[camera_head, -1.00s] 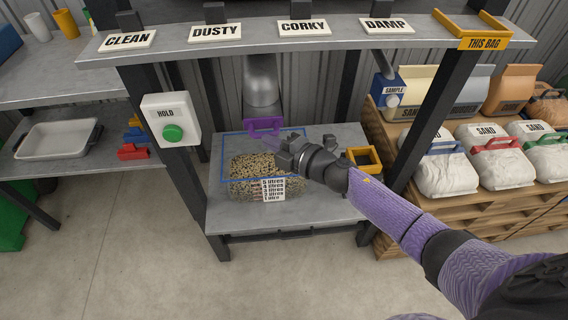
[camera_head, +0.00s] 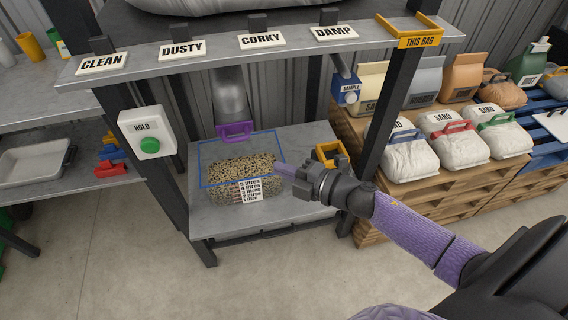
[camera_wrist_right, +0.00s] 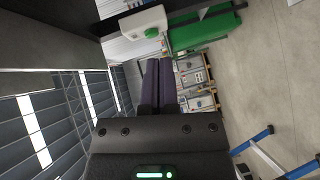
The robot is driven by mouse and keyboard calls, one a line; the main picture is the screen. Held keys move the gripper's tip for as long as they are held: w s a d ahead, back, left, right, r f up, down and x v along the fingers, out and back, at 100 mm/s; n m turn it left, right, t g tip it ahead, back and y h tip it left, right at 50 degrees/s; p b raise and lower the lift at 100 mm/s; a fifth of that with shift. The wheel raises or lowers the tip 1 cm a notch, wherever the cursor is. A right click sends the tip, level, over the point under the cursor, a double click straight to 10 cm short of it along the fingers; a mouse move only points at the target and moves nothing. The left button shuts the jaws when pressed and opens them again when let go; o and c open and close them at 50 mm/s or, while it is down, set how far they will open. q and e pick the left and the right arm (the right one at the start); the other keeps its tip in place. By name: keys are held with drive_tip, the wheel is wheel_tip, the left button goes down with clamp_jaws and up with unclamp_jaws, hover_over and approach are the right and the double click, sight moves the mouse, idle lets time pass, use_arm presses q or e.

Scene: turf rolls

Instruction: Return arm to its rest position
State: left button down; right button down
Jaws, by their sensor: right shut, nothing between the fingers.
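My right arm comes in from the right in the head view. Its gripper (camera_head: 283,168) is shut and empty, at the right side of the clear measuring bin (camera_head: 208,198); I cannot tell whether it touches the bin. In the right wrist view the purple fingers (camera_wrist_right: 158,82) lie together with nothing between them. The bin has a blue rim and a litre scale, and it holds speckled grain (camera_head: 240,170). It stands under a metal spout with a purple slide handle (camera_head: 237,131). My left gripper is not in view.
The shelf above (camera_head: 220,58) carries the CLEAN, DUSTY, CORKY and DAMP signs. A HOLD box (camera_head: 147,132) with a green button is on the left post. A yellow holder (camera_head: 330,154) sits close behind my right wrist. Sand bags (camera_head: 455,145) stand on pallets at right.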

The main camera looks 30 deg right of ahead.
drive_tip(key=s+d+f+m+g+h, duration=0.35)
drive_tip(key=s+f+m, duration=0.35)
drive_tip(key=f, duration=0.5)
drive_tip(key=s+d+f+m+g+h, duration=0.2)
drive_tip(key=s+f+m+h, duration=0.4)
drive_tip(key=f, duration=0.6)
drive_tip(key=s+a+f+m+g, duration=0.2)
drive_tip(key=s+f+g, duration=0.1)
drive_tip(key=s, duration=0.5)
drive_tip(key=s+a+f+m+g, duration=0.2)
drive_tip(key=s+f, duration=0.1)
drive_tip(key=s, duration=0.6)
drive_tip(key=s+a+f+m+g, duration=0.2)
drive_tip(key=s+f+g, duration=0.1)
drive_tip(key=s, duration=0.6)
drive_tip(key=shift+s+a+m+g+y, duration=0.15)
drive_tip(key=shift+a+m+g+y, duration=0.05)
drive_tip(key=shift+m+g+y, duration=0.2)
